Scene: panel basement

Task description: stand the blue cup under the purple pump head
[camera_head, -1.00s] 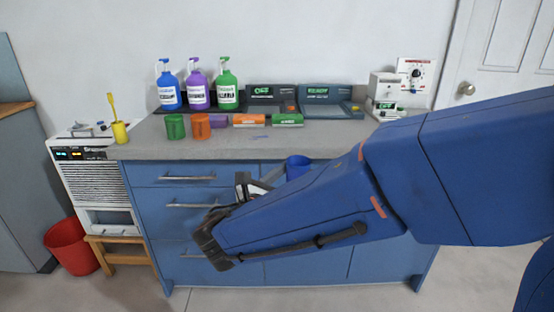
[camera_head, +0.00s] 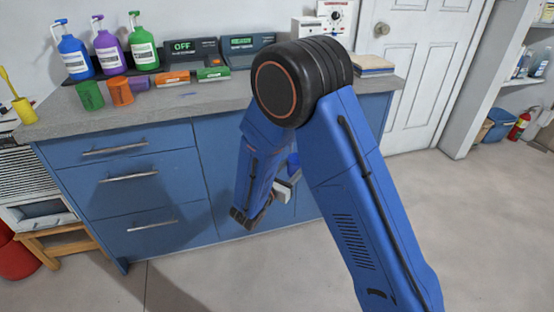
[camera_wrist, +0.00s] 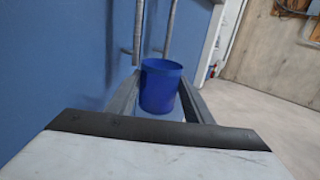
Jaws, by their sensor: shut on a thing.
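The blue cup (camera_wrist: 160,86) is between the two fingers of my gripper (camera_wrist: 158,104) in the wrist view, which is shut on it. In the head view the cup (camera_head: 293,160) shows only partly behind my arm, in front of the blue cabinet and below the counter top. My gripper (camera_head: 290,183) is also partly hidden there. The purple pump bottle (camera_head: 110,50) stands at the back left of the counter, between a blue pump bottle (camera_head: 73,53) and a green one (camera_head: 142,46). Its purple pump head (camera_head: 97,20) is on top.
On the counter (camera_head: 210,106), a green cup (camera_head: 90,96) and an orange cup (camera_head: 120,91) stand in front of the bottles. A purple thing (camera_head: 139,82), an orange box (camera_head: 173,79) and a green box (camera_head: 213,74) lie to their right. Drawer handles (camera_head: 128,176) stick out below.

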